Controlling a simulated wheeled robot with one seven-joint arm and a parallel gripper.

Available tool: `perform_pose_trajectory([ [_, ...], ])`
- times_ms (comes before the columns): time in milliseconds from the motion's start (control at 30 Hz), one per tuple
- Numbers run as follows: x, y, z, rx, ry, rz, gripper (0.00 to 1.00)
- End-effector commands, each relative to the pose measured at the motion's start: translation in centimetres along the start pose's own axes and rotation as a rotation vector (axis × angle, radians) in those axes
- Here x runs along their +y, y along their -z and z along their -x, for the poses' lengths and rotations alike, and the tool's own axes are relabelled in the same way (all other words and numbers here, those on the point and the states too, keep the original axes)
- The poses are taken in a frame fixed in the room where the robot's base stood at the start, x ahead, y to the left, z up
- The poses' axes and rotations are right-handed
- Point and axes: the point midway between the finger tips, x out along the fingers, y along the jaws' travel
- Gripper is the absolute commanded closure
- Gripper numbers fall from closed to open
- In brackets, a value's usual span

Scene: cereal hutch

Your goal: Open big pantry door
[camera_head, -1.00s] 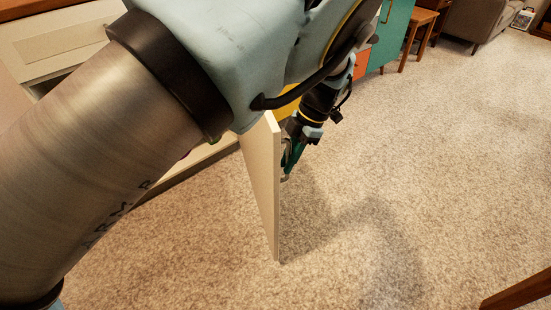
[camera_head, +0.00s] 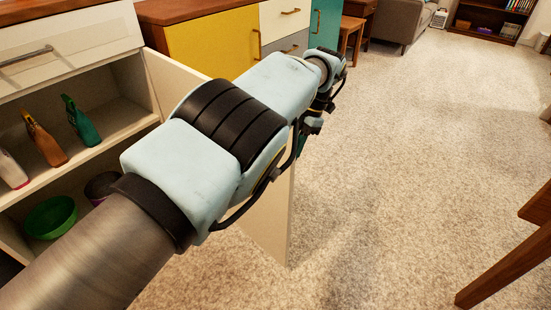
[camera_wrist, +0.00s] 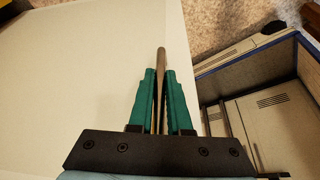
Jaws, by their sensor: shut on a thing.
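The big pantry door (camera_head: 270,225) is a cream panel that stands swung out from the cabinet on its right side, with the inside exposed. My arm crosses in front of it and hides much of it. In the wrist view the pale door face (camera_wrist: 75,85) fills the left and middle. My gripper (camera_wrist: 160,85) has green fingers closed around the slim door handle (camera_wrist: 162,56), whose end shows beyond the fingertips. In the head view my fingers are mostly hidden behind the arm, at the outer side of the door.
Open shelves (camera_head: 110,120) hold spray bottles (camera_head: 80,122) and a green bowl (camera_head: 50,216). A closed drawer (camera_head: 60,40) is above. A yellow cabinet (camera_head: 212,48) stands behind the door. A wooden table leg (camera_head: 500,265) is at lower right. The carpet between is clear.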

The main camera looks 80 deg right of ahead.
Motion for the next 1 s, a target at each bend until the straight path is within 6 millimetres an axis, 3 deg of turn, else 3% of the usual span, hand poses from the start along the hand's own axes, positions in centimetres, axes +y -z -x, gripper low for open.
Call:
perform_pose_trajectory([
  [567,-0.1,-0.2,0.1,0.008,-0.009,0.003,1.0],
  [600,-0.1,-0.2,0.1,0.008,-0.009,0.003,0.83],
  [800,-0.3,-0.3,0.2,0.006,-0.007,0.0,0.6],
  [867,-0.4,-0.3,0.2,0.005,-0.006,-0.001,0.54],
  [1000,-0.5,-0.4,0.2,0.004,-0.005,-0.003,0.54],
])
